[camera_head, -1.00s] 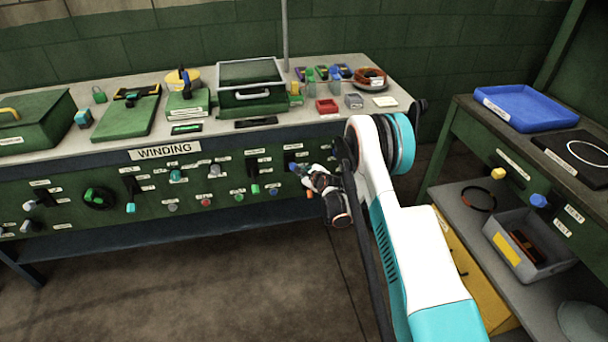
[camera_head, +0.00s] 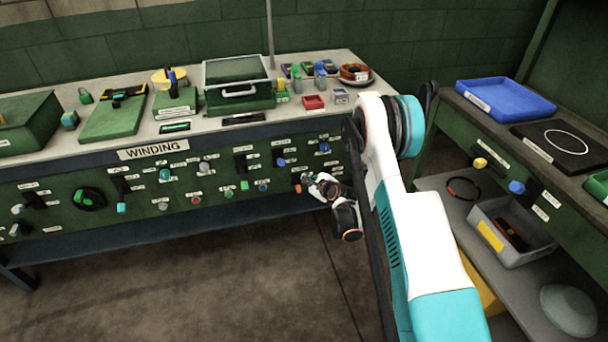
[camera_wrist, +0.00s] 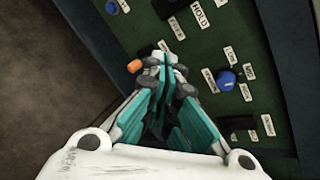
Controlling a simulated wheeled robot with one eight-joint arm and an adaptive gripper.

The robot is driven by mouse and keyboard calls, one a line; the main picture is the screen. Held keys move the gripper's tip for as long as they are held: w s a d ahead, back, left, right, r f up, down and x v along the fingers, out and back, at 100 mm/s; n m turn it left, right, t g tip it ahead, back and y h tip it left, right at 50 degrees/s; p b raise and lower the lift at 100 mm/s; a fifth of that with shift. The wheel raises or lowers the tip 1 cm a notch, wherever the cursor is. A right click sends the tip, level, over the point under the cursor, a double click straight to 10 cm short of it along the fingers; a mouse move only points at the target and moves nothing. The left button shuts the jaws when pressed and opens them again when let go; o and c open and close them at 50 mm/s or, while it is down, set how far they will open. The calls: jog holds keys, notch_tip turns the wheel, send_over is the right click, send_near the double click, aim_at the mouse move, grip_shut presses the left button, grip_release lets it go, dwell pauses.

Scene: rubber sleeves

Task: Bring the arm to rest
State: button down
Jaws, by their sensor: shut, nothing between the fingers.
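My gripper (camera_head: 306,181) is in front of the right part of the green panel (camera_head: 70,221) under the winding bench. In the wrist view my gripper (camera_wrist: 160,65) has its fingers together with nothing between them. An orange knob (camera_wrist: 134,66) shows just left of the fingertips there; whether they touch it I cannot tell. A blue knob (camera_wrist: 226,79) is to their right. My white and teal arm crosses the right half of the head view and hides part of the bench end.
The floor in front is clear.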

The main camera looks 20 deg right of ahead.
jog(key=shift+s+d+r, duration=0.1)
jog(key=shift+s+d, duration=0.05)
jog(key=shift+s, duration=0.25)
notch_tip(320, 180, up, 17)
jog(key=s+a+n+g, duration=0.1)
jog(key=s+a+n, duration=0.15)
jog(key=n, duration=0.45)
jog(key=s+a+r+n+g, duration=0.2)
jog(key=s+r+n, duration=0.4)
jog(key=s+r, duration=0.55)
jog(key=s+a+r+n+h, duration=0.1)
jog(key=s+r+n, duration=0.6)
jog(key=s, duration=0.6)
jog(key=s+n+g+h, duration=0.1)
jog(key=s+n, duration=0.5)
jog(key=s, duration=1.1)
jog(key=shift+s+d+g, duration=0.25)
jog(key=shift+d+g, duration=0.1)
jog(key=shift+g, duration=0.15)
jog(key=shift+f, duration=0.1)
